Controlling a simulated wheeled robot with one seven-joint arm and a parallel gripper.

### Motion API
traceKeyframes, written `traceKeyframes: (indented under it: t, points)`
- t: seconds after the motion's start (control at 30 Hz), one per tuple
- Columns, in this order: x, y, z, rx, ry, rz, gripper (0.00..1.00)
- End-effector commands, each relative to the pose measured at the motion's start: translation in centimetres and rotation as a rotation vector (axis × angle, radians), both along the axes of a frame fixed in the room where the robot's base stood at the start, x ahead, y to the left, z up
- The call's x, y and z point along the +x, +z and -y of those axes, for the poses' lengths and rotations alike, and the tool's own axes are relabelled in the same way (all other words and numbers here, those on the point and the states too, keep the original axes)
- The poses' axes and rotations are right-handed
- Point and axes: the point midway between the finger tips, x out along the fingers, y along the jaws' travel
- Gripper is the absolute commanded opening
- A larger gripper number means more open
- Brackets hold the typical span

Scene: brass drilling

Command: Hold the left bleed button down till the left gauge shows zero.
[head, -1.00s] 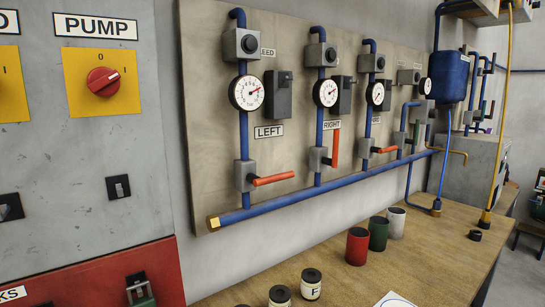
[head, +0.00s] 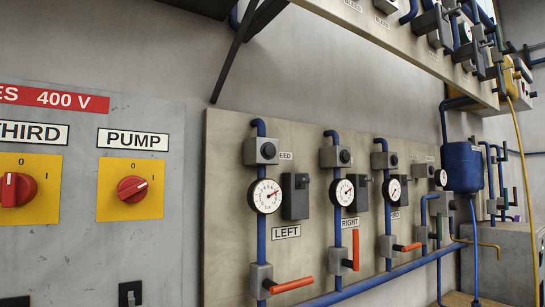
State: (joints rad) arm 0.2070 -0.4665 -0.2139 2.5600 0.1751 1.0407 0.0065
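The left bleed button (head: 268,151) is a round black knob on a grey block at the top of the leftmost blue pipe, in the head view. A partly covered label reading "EED" is beside it. The left gauge (head: 266,196) is a white dial just below, above the "LEFT" label (head: 287,232). A red lever (head: 291,285) at the foot of this pipe lies nearly level. Nothing is seen touching the button. My gripper is not in view.
More pipes stand to the right, with a right gauge (head: 344,192), a third gauge (head: 392,190) and their own buttons. The right lever (head: 356,250) stands upright. A switch panel with the pump switch (head: 132,189) is at left. A shelf (head: 400,38) with fittings juts out above.

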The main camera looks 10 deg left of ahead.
Motion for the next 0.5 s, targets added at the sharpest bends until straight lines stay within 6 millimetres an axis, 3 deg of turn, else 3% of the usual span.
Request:
traceKeyframes:
  t: [0.03, 0.13, 0.5]
  points:
    - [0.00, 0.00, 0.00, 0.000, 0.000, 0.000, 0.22]
    - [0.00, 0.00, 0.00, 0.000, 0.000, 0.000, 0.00]
    - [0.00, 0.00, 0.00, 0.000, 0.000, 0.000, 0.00]
